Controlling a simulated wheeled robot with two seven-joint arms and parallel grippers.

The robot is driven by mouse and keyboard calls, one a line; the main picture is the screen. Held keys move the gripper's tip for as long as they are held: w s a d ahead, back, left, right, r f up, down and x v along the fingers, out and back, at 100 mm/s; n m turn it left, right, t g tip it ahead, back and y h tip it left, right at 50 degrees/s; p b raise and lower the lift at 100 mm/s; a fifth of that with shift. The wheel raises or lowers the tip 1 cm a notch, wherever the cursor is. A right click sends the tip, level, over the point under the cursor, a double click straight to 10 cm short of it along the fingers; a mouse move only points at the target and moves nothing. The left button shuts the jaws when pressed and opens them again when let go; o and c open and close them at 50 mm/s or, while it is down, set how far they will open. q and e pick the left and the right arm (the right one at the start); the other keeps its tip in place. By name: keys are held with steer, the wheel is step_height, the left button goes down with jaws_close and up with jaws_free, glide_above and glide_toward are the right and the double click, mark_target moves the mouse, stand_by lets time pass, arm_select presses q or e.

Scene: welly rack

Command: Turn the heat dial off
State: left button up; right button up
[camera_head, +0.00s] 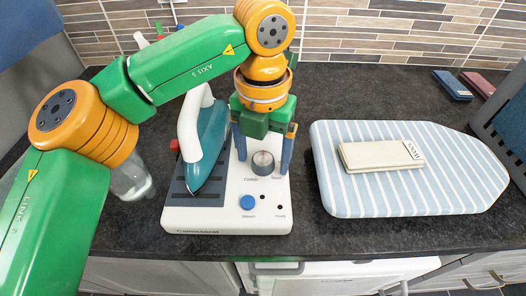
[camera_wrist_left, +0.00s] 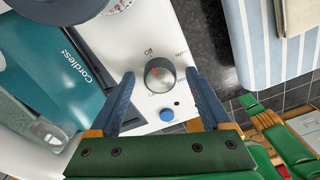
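The heat dial (camera_head: 263,162) is a grey round knob on the white steam-station base (camera_head: 227,217). In the left wrist view the dial (camera_wrist_left: 160,75) shows a red mark towards its upper left; small labels stand around it, and I cannot read them all surely. My left gripper (camera_head: 264,160) points down over the dial. Its two blue fingers are open, one on each side of the dial, with gaps visible in the left wrist view (camera_wrist_left: 159,76). My right gripper does not show in the head view.
A teal and white iron (camera_head: 210,145) rests on the base just left of the dial. A blue button (camera_head: 247,202) lies in front of the dial. A striped ironing board (camera_head: 460,180) with a beige block (camera_head: 375,156) is at right. A clear bottle (camera_head: 131,182) stands at left.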

mark_target(263, 159)
arm_select(q)
step_height(263, 159, up, 7)
steer(key=shift+r+p, duration=0.1)
steer(key=shift+p, duration=0.6)
